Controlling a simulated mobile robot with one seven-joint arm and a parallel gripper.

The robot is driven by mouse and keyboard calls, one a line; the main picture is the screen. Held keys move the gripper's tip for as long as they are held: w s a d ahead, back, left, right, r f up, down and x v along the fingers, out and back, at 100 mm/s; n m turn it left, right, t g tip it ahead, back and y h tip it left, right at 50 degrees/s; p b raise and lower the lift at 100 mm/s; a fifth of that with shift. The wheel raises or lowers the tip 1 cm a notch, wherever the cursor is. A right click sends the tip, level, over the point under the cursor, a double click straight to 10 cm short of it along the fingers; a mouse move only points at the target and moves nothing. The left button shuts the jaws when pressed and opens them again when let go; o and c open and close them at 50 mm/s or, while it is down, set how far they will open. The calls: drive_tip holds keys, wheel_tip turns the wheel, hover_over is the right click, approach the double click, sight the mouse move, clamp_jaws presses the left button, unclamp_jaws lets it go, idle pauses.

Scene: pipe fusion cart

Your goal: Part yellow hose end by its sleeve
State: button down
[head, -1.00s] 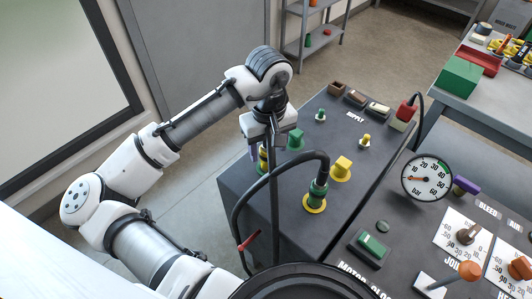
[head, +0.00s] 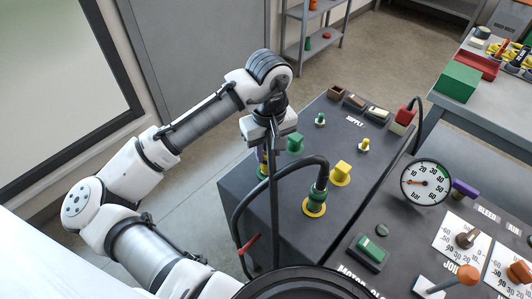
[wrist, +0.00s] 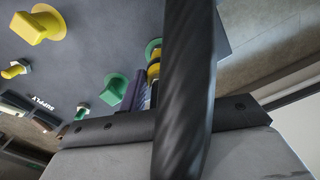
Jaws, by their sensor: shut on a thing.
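The yellow hose end (wrist: 153,72), with yellow and dark bands, stands at the green-ringed port (wrist: 154,47) at the cart's far left edge. In the head view that green ring (head: 262,172) shows just below my gripper (head: 264,153). My gripper points down and is shut on the yellow hose end. The black hose (wrist: 186,90) runs close in front of the wrist camera and hides much of the jaws and sleeve. I cannot tell whether the end is still seated in its port.
A green hose end (head: 319,195) stands in a yellow-ringed port (head: 314,208) to the right. Yellow (head: 341,172) and green (head: 295,143) valve knobs stand close by. A black hose loops over the cart's front edge. A gauge (head: 426,182) stands further right. Floor left of the cart is clear.

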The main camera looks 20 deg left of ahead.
drive_tip(key=shift+r+p, duration=2.65)
drive_tip(key=shift+r, duration=0.15)
wheel_tip(320, 180, up, 5)
drive_tip(key=p, duration=0.4)
drive_tip(key=shift+f+p, duration=0.15)
drive_tip(key=shift+p, duration=0.15)
drive_tip(key=shift+r, duration=2.1)
